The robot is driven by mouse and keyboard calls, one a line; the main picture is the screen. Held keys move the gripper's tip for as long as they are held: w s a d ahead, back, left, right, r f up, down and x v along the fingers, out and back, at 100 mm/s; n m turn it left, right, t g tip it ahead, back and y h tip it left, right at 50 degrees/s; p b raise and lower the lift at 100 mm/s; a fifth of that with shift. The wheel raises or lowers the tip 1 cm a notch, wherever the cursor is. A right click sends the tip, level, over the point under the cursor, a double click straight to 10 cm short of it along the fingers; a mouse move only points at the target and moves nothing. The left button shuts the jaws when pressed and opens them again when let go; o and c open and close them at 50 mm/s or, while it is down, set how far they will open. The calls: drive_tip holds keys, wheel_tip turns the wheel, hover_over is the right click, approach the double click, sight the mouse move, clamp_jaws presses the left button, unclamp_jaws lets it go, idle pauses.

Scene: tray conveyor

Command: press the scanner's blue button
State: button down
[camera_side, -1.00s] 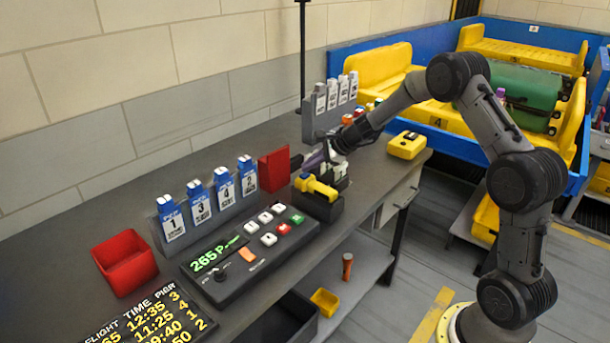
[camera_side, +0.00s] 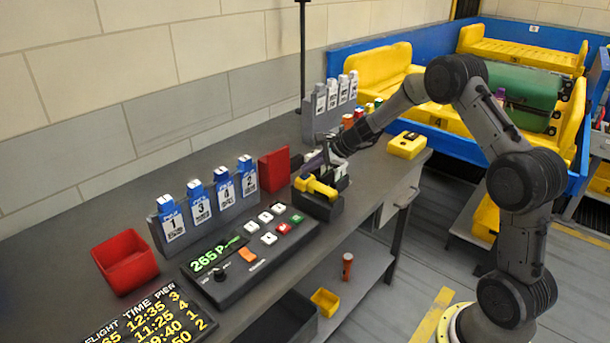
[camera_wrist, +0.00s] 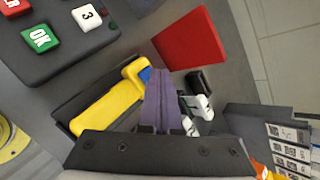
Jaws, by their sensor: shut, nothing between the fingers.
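The yellow handheld scanner (camera_side: 320,188) lies in a dark holder on the bench; it also shows in the wrist view (camera_wrist: 104,106). Its blue button (camera_wrist: 146,74) is at the head end, partly covered by my fingers in the wrist view. My gripper (camera_wrist: 160,73) is shut and empty, its purple fingers pressed together. The fingertips appear right beside the blue button; I cannot tell whether they touch it. In the side view my gripper (camera_side: 309,165) is just above and behind the scanner's head.
Black-and-white items (camera_wrist: 196,101) stand close beside the fingers. A red bin (camera_side: 274,169) is behind the scanner. A keypad console (camera_side: 232,284) with a green OK key is to the left. A yellow box (camera_side: 406,146) sits at the bench's right end.

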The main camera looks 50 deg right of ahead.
drive_tip(key=shift+f, duration=0.2)
idle(0.4)
drive_tip(key=shift+r, duration=0.85)
drive_tip(key=shift+r, duration=2.5)
